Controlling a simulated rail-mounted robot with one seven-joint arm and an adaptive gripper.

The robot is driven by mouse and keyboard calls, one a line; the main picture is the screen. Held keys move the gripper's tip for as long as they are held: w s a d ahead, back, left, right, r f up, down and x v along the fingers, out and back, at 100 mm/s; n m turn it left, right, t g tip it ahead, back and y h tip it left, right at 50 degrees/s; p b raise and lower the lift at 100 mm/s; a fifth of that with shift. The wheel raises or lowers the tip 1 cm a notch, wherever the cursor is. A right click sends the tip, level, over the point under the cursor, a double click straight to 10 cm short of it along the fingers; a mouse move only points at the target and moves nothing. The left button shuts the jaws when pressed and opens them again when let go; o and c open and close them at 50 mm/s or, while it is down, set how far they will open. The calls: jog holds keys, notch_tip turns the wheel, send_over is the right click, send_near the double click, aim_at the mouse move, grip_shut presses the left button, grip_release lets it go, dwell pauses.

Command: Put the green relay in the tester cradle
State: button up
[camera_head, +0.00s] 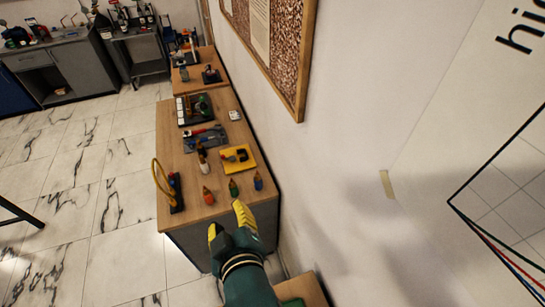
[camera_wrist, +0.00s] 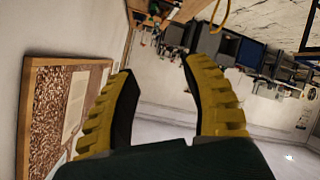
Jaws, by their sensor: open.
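My gripper (camera_head: 228,222) is open and empty, its yellow fingers spread near the front edge of the wooden bench (camera_head: 188,222). The fingers (camera_wrist: 160,68) also show apart in the wrist view, with nothing between them. A small green piece with an orange tip (camera_head: 233,188) stands near the bench front, just beyond my gripper. Another green item (camera_head: 203,106) sits on a dark board farther back. I cannot tell which is the green relay. A yellow fixture (camera_head: 238,160) and a grey fixture (camera_head: 204,139) lie mid-bench; which one is the tester cradle is unclear.
An orange-red piece (camera_head: 208,195) and a blue piece (camera_head: 258,182) flank the green-and-orange one. A dark stand with a yellow loop (camera_head: 175,192) is at the left edge. The wall with a corkboard (camera_head: 268,45) runs close along the bench's right side.

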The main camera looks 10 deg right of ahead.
jog(key=s+d+r+m+t+h, duration=0.1)
jog(key=s+d+r+m+t, duration=0.1)
jog(key=r, duration=0.7)
jog(key=s+d+r+m+t+h, duration=0.1)
jog(key=d+r+m+t, duration=0.3)
jog(key=r, duration=0.4)
jog(key=s+d+r+m+t, duration=0.2)
jog(key=s+d+r+t, duration=0.1)
jog(key=r, duration=0.6)
jog(key=shift+d+r+m+t+h, duration=0.35)
jog(key=shift+d+m+t+h, duration=0.05)
jog(key=shift+d, duration=0.25)
